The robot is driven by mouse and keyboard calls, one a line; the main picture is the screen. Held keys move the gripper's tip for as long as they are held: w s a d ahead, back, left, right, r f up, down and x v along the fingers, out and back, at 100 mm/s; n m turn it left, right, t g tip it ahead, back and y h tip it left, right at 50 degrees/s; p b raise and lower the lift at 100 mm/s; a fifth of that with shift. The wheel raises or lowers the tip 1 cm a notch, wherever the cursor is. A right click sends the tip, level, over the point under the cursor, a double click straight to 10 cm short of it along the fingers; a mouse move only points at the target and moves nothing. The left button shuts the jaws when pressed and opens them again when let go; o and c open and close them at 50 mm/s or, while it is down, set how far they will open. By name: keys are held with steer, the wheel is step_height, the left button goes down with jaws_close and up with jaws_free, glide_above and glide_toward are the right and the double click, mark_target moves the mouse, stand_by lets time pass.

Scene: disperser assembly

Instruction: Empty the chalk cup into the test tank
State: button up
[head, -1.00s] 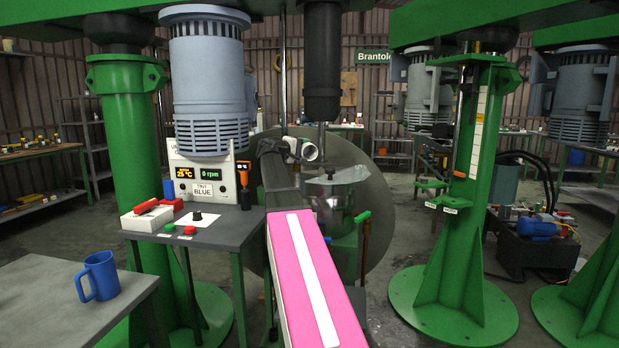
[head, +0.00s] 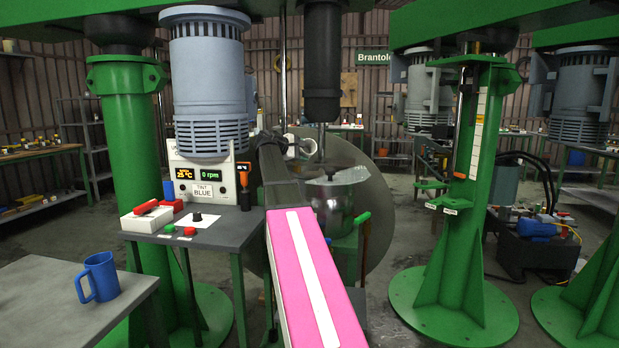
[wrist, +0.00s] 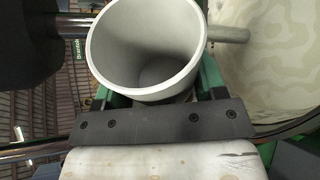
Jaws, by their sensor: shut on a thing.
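The chalk cup (wrist: 145,45) is off-white, with a stub handle at its right in the wrist view. I look into its wide mouth, and its inside looks bare and grey. My gripper (head: 287,143) is dark and shut on the cup. In the head view only a pale part of the cup (head: 306,147) shows behind the gripper, and its mouth is hidden. The test tank (head: 334,203) is a shiny metal vessel below and slightly right of the cup, under the black mixer column. The tank's inside is not clearly visible.
The black mixer column (head: 322,65) with its thin shaft stands close to the cup. A control table (head: 215,235) with a readout box is at left. A blue mug (head: 98,277) stands on the near-left table. Green pillars flank the area.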

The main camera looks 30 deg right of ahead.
steer(key=shift+w+r+n+g+y, duration=0.1)
steer(key=shift+r+n+g+y, duration=0.2)
steer(key=shift+n, duration=0.2)
steer(key=shift+f+n+g, duration=0.4)
steer(key=shift+f+n, duration=0.1)
steer(key=shift+n, duration=0.1)
steer(key=shift+r+n+g+b, duration=0.35)
steer(key=shift+n+g, duration=0.15)
steer(key=shift+n, duration=0.1)
steer(key=shift+w+d+r+n+g+y, duration=0.15)
steer(key=shift+w+r+n+g+y, duration=0.15)
steer(key=shift+w+n, duration=0.3)
steer(key=shift+w+f+n+g+b, duration=0.35)
steer(key=shift+w+f+n+g, duration=0.05)
steer(key=shift+w+n+g, duration=0.15)
steer(key=shift+w+d+r+n+g, duration=0.1)
steer(key=shift+w+r+n+g, duration=0.25)
steer(key=shift+n+g, duration=0.15)
steer(key=shift+w+f+n+g+b, duration=0.3)
steer(key=shift+w+f+n+g, duration=0.1)
steer(key=shift+n, duration=0.35)
